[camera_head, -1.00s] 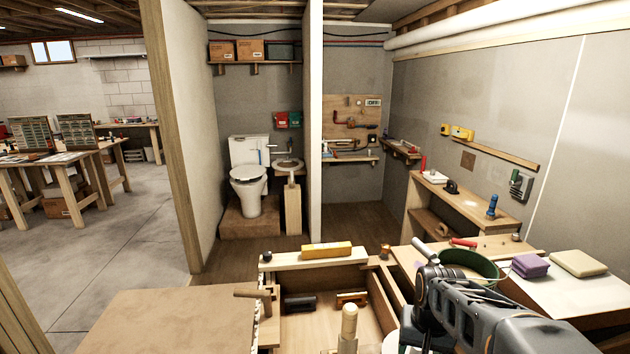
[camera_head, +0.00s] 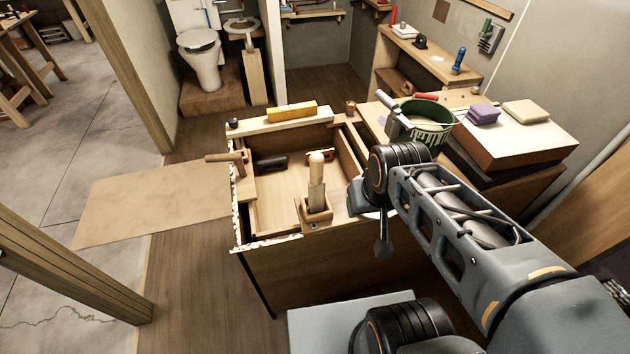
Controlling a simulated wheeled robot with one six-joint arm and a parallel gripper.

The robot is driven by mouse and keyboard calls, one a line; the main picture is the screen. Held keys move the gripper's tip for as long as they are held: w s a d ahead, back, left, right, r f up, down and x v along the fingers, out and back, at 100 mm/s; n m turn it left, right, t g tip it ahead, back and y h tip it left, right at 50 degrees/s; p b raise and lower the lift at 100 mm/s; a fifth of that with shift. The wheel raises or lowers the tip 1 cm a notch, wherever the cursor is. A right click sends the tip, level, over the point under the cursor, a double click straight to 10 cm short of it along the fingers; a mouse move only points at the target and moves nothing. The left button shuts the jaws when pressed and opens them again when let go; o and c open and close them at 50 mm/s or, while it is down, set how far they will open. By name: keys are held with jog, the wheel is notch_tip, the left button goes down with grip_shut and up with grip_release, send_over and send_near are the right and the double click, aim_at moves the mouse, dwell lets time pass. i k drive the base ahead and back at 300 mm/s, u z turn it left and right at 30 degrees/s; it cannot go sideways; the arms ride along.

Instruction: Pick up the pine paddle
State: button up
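A pale wooden tool with a rounded top, likely the pine paddle (camera_head: 316,170), stands upright in a small wooden holder (camera_head: 316,216). The holder is at the near side of the open-topped wooden cabinet (camera_head: 320,272). The tool's lower end is hidden inside the holder. My arm comes in from the lower right, and its dark joint is to the right of the tool, with a visible gap between them in the picture. My gripper's fingers cannot be made out, and nothing is seen holding the tool.
A green bucket (camera_head: 432,128) with a tool across its rim stands behind my arm. Purple (camera_head: 483,114) and cream (camera_head: 526,111) blocks lie to its right. A yellow block (camera_head: 291,111) lies on the cabinet's back ledge. A wooden handle (camera_head: 226,157) juts out at left.

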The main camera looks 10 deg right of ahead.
aim_at(316, 184)
jog(key=z, duration=3.15)
jog(key=k, duration=1.8)
jog(key=u, duration=1.95)
